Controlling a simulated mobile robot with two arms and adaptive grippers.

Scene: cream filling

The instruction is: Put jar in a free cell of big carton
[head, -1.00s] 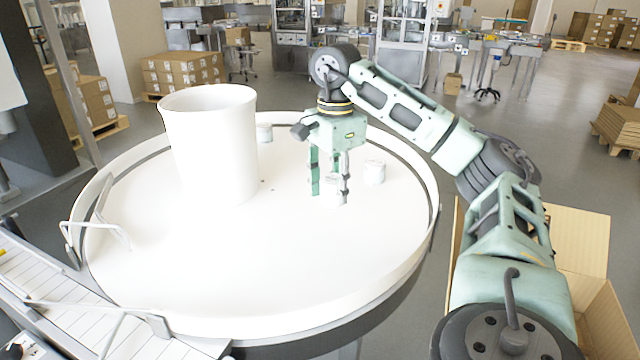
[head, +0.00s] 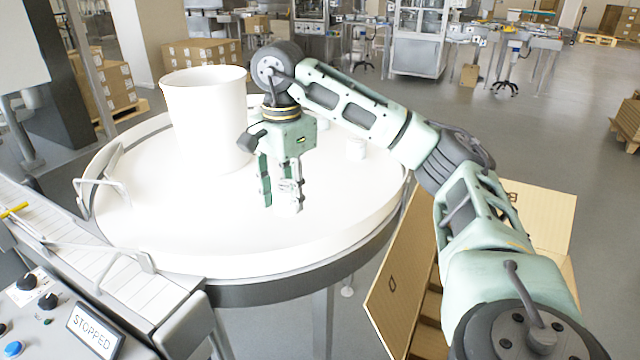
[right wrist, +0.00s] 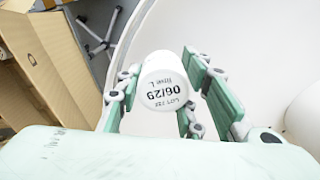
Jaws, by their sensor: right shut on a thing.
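A small white jar (right wrist: 164,84) with a printed lid reading 06/29 is between the fingers of my right gripper (right wrist: 168,92) in the right wrist view. In the head view the right gripper (head: 280,192) hangs over the round white table, shut on the jar (head: 289,201), which is partly hidden by the fingers. I cannot tell how high the jar is above the surface. The big carton (head: 396,285) stands open on the floor right of the table, with dividers inside; my right arm hides part of it. My left gripper is not in view.
The round white table (head: 330,225) has a raised rim. A large white tub (head: 206,120) stands on it behind the gripper. A conveyor (head: 110,275) and a control panel marked STOPPED (head: 92,330) are at the left.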

